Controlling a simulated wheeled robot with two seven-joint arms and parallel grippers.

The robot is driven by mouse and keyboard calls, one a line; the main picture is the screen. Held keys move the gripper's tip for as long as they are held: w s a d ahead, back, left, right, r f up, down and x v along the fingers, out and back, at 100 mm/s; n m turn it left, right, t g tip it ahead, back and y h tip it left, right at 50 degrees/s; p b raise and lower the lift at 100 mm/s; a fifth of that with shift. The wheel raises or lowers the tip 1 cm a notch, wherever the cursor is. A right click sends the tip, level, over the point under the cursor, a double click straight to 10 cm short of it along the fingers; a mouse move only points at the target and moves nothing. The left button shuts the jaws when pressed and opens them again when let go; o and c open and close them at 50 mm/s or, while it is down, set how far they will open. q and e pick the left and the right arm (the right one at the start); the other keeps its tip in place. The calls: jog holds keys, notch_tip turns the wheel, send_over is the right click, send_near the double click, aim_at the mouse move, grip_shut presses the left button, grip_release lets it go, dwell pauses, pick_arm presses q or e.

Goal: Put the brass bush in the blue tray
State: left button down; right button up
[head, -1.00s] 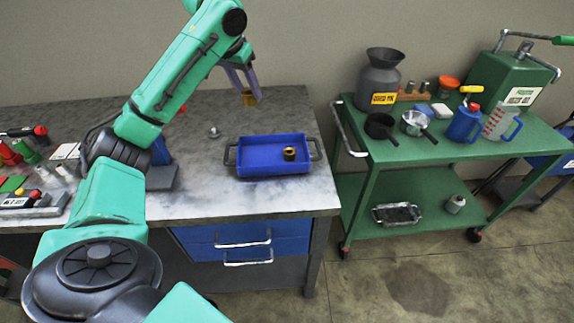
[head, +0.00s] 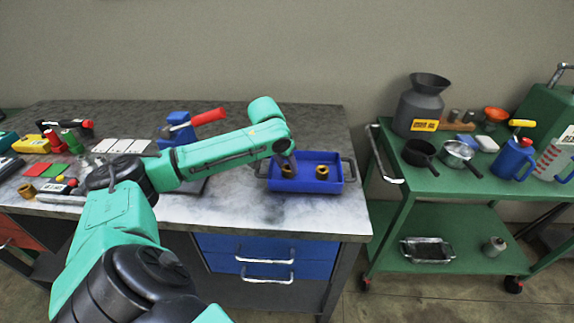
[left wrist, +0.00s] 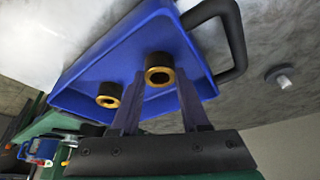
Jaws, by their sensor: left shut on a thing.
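The blue tray (head: 312,187), with dark side handles, sits near the right end of the workbench; it also shows in the left wrist view (left wrist: 110,52). One brass bush (head: 322,172) stands inside it toward the right, also visible in the left wrist view (left wrist: 109,95). My left gripper (head: 286,163) is over the tray's left half, shut on another brass bush (head: 288,172). In the left wrist view, this bush (left wrist: 159,69) is between the fingertips (left wrist: 158,84). I cannot tell whether it touches the tray floor. My right gripper is out of view.
Another brass bush (head: 27,191) stands at the bench's far left among tools and coloured blocks. A blue vise (head: 176,130) with a red handle is behind my arm. A green cart (head: 440,183) stands to the right. A small metal part (left wrist: 283,78) lies outside the tray.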

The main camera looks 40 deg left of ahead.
pick_arm(q)
jog(key=shift+c, duration=2)
grip_release()
jog(key=v, duration=1.2)
jog(key=shift+r, duration=0.2)
